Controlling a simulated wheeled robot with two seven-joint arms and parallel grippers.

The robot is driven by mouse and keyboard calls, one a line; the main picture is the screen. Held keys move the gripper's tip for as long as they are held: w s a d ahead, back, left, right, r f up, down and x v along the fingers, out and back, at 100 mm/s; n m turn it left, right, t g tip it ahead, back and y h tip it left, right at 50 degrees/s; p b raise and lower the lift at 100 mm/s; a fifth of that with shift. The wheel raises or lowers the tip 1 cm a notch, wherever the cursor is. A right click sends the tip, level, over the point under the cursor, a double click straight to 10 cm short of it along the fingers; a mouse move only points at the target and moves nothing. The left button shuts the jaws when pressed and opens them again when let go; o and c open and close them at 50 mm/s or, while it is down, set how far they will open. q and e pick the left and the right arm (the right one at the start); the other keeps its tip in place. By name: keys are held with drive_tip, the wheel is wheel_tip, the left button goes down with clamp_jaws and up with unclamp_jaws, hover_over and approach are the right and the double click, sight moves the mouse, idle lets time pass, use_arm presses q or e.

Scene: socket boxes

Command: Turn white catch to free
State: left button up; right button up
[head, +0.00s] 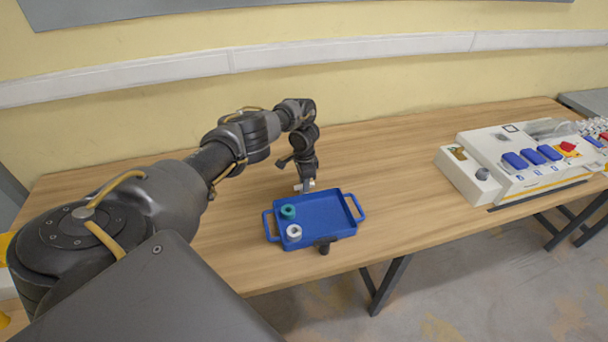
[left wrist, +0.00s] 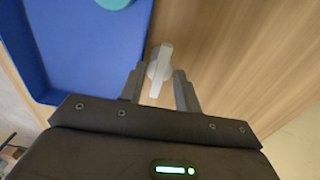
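The white catch (left wrist: 160,70) is a small round knob with a flat bar across it, on the wood beside the blue tray (left wrist: 65,98). In the head view, the white catch (head: 299,188) sits at the tray's (head: 337,230) back edge, partly hidden by my left gripper (head: 306,183). My left gripper points down over it. In the left wrist view, the left gripper's fingers (left wrist: 159,72) are apart, one on each side of the catch, with gaps visible. My right gripper is not in view.
The tray holds a teal ring-shaped part (head: 288,211) and a white one (head: 294,232). A dark knob (head: 324,246) sits at the tray's front edge. A white panel box (head: 520,165) with blue sockets stands at the right. The table between is clear.

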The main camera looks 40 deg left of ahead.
use_arm(q)
wheel_tip(320, 180, up, 11)
drive_tip(key=p, duration=0.3)
drive_tip(key=shift+p, duration=0.35)
drive_tip(key=shift+f, duration=0.15)
